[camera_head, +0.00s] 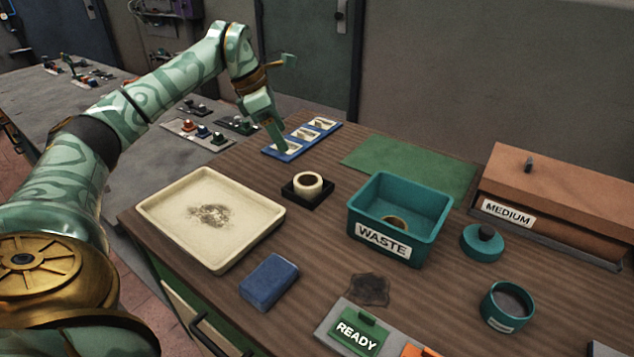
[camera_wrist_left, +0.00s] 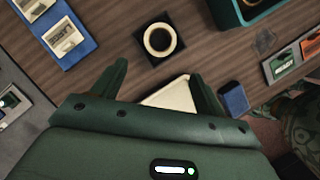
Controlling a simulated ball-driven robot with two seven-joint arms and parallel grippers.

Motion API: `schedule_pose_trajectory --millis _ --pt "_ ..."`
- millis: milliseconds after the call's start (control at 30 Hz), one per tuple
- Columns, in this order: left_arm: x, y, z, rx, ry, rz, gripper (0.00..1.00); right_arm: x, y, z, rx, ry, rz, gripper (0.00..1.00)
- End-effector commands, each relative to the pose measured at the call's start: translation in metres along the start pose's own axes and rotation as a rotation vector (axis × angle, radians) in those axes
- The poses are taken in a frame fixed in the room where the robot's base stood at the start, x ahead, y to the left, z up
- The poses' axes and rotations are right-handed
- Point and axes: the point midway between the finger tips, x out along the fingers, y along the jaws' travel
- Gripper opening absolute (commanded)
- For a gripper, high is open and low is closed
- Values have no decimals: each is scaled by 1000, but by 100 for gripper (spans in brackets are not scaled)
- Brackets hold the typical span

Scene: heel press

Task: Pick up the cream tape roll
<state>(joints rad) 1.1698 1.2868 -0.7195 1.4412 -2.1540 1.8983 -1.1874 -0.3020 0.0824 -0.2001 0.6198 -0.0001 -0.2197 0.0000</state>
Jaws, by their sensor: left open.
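The cream tape roll (camera_head: 308,191) sits flat on a small black square base on the wooden table, between the cream tray and the teal bin. It also shows in the left wrist view (camera_wrist_left: 146,40), its dark centre facing up. My left gripper (camera_head: 279,141) is open and empty. It is above the table near the blue strip, up and to the left of the roll in the head view. In the left wrist view its two fingers (camera_wrist_left: 159,71) are spread, with the roll beyond their tips. My right gripper is in neither view.
A cream tray (camera_head: 160,205) with a dark stain lies left of the roll. A teal WASTE bin (camera_head: 352,217) holding a ring-shaped thing stands right. A blue block (camera_head: 269,281) is in front. A blue labelled strip (camera_head: 333,128) and green mat (camera_head: 410,165) lie behind.

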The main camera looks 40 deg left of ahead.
Motion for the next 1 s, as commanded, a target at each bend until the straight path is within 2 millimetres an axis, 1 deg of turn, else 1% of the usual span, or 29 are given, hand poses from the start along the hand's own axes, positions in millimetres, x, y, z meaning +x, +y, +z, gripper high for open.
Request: schedule_pose_trajectory --millis 33,100,200,300,400,567,833,900,1000 --pt "21 0 -2 0 5 -7 73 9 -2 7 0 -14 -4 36" --pt "40 0 -2 0 5 -8 73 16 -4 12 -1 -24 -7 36" --pt "63 0 -2 0 4 -7 73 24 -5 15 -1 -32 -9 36" --pt "80 0 -1 -1 3 -5 73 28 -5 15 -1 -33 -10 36" --pt "89 0 0 0 0 -4 73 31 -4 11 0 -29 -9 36" --pt "97 0 0 0 0 -4 73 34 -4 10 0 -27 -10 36" --pt "141 0 2 -1 2 -6 73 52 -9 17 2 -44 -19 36" --pt "144 1 3 -1 1 -4 73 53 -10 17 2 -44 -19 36" --pt "143 1 3 -1 0 -2 73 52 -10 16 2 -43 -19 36"
